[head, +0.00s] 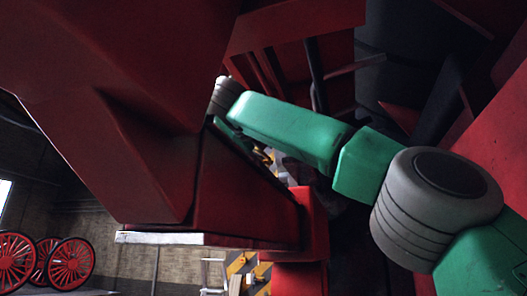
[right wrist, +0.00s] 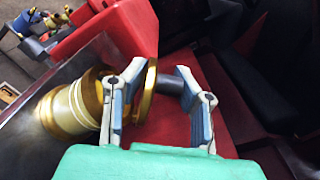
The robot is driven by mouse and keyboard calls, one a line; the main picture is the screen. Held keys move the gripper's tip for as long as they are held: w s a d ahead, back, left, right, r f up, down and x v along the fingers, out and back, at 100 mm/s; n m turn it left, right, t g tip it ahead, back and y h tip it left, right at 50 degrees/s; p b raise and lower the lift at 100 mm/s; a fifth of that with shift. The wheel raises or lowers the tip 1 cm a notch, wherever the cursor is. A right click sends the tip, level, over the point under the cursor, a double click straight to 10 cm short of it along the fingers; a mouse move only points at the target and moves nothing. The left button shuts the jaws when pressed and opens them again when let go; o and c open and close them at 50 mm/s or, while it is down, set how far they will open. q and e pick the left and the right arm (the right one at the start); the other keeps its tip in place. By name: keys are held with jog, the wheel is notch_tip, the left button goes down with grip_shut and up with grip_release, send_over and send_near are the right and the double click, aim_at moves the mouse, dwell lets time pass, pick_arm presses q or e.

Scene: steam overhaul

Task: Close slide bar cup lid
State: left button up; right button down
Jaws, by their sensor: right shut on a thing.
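The slide bar cup (right wrist: 70,106) is a ribbed brass cup at the left of the right wrist view, beside my left-hand finger. Its brass lid (right wrist: 150,78) shows edge-on as an upright disc between the fingers, swung away from the cup's body. A short dark cylinder (right wrist: 171,83) spans from the lid toward the other finger. My right gripper (right wrist: 160,72) is shut on the lid, one finger at each side. Part of the lid is hidden by the near finger. In the head view the cup and lid cannot be made out. My left gripper is not in view.
Large red locomotive parts (head: 120,90) fill the left and top of the head view, close to my green right arm. A red block (right wrist: 115,35) stands behind the cup. Red spoked wheels (head: 70,262) stand far off at lower left.

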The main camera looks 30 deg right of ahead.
jog(key=shift+r, duration=0.25)
jog(key=c, duration=1.4)
grip_release()
jog(key=shift+o, duration=0.2)
jog(key=shift+s+a, duration=0.1)
jog(key=shift+s, duration=0.05)
jog(key=shift+a+f, duration=0.1)
jog(key=shift+a, duration=0.05)
jog(key=shift+s+a, duration=0.15)
jog(key=shift+a, duration=0.15)
jog(key=v, duration=0.6)
jog(key=shift+s+a, duration=0.2)
jog(key=shift+a, duration=0.15)
jog(key=shift+c, duration=0.5)
